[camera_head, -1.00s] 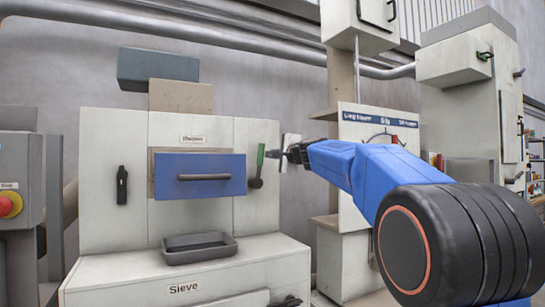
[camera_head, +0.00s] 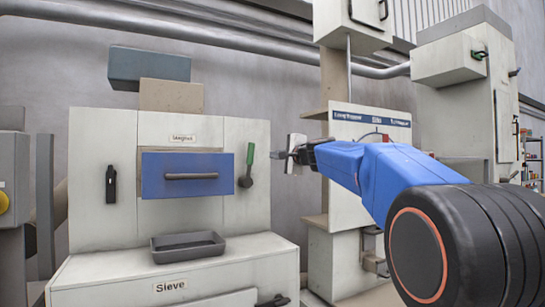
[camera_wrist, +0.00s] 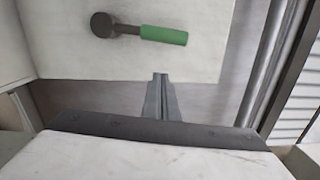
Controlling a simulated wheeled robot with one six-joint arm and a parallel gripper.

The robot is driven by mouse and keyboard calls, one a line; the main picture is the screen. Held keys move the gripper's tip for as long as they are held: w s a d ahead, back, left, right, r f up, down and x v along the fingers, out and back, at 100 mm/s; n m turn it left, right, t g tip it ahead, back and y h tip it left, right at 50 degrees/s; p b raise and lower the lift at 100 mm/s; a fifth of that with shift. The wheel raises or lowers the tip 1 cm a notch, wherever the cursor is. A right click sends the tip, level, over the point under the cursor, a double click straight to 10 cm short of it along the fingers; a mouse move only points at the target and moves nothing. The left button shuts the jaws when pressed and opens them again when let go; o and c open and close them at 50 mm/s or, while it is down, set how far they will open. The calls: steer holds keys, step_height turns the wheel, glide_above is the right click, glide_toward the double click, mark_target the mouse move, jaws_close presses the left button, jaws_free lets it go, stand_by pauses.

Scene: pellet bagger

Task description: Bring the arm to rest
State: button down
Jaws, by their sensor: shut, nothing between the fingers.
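My blue arm (camera_head: 385,172) reaches in from the right of the head view, pointing left. My gripper (camera_head: 281,155) is at its end, shut and empty, in the air to the right of the magnet cabinet's green-handled lever (camera_head: 248,168). In the wrist view the fingers (camera_wrist: 160,78) are together with nothing between them. The green handle (camera_wrist: 163,35) shows beyond them on the pale panel, apart from the fingertips.
A pale bagging machine (camera_head: 345,230) stands behind my arm. A grey pipe (camera_head: 200,32) runs above.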

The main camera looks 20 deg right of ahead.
steer(key=s, duration=0.6)
steer(key=shift+s+d, duration=0.3)
steer(key=shift+s, duration=0.05)
steer(key=s+a+f+n+g+y, duration=0.1)
steer(key=s+a+f+n+g, duration=0.1)
steer(key=s+a+f+n, duration=0.5)
steer(key=s+a+f+g, duration=0.35)
steer(key=s+f, duration=0.25)
steer(key=f, duration=0.5)
steer(key=s+a+f+n+g+y, duration=0.1)
steer(key=s+a+f+n+g, duration=0.1)
steer(key=s+a+f+n, duration=0.35)
steer(key=s+f+n+g+h, duration=0.3)
steer(key=s+f+n+g, duration=0.2)
steer(key=s+f, duration=1.8)
step_height(320, 180, down, 5)
steer(key=shift+s+d+r+n+g+h, duration=0.15)
steer(key=shift+s+d+n+g+h, duration=0.15)
steer(key=shift+s+n+g, duration=0.05)
steer(key=shift+w+r, duration=0.1)
